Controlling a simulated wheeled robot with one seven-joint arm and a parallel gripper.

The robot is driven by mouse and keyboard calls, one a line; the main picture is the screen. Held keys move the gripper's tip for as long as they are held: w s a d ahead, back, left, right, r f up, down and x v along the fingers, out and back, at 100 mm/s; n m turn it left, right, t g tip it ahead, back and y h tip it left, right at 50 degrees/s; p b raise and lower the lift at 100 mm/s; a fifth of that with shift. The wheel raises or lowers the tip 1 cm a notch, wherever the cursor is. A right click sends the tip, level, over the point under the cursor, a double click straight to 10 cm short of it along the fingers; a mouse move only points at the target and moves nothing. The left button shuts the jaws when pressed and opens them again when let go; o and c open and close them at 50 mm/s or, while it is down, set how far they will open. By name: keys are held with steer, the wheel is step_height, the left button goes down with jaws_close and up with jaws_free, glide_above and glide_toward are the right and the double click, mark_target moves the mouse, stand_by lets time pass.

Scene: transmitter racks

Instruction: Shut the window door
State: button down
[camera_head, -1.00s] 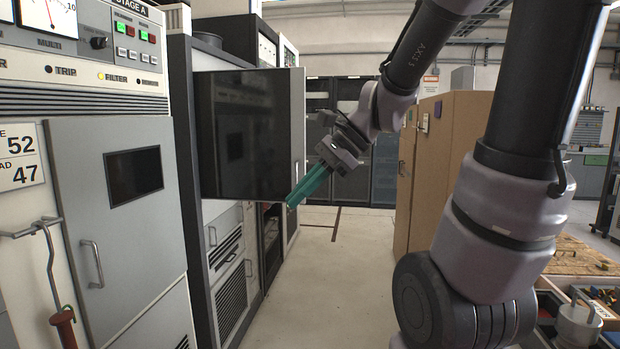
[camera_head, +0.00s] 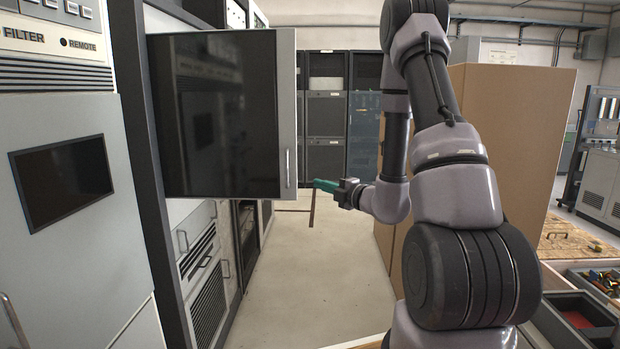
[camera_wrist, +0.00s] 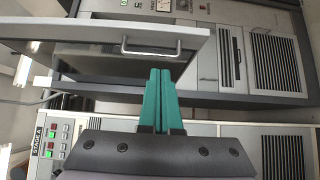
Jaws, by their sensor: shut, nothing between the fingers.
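The window door (camera_head: 225,115) is a dark glass panel in a light grey frame. It stands open, swung out from the rack into the aisle, with a vertical bar handle (camera_head: 287,168) near its free edge. In the wrist view the door (camera_wrist: 100,58) is seen from its edge, with its handle (camera_wrist: 150,48) ahead of the fingers. My gripper (camera_head: 318,184) has green fingers, pressed together and empty. It is just right of the door's free edge at handle height in the head view, apparently apart from it. In the wrist view the fingertips (camera_wrist: 160,75) lie below the handle.
A grey cabinet (camera_head: 75,245) with a small dark window is at near left. Tall brown boxes (camera_head: 510,140) stand right of my arm. Dark racks (camera_head: 326,125) close the aisle's far end. The aisle floor (camera_head: 285,270) is clear. Open bins (camera_head: 600,285) sit at lower right.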

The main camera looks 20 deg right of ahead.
glide_toward(293, 172)
steer(key=a, duration=0.4)
steer(key=w, duration=0.2)
steer(key=w+d, duration=0.1)
steer(key=w, duration=0.1)
steer(key=shift+w, duration=0.6)
steer(key=shift+d, duration=0.1)
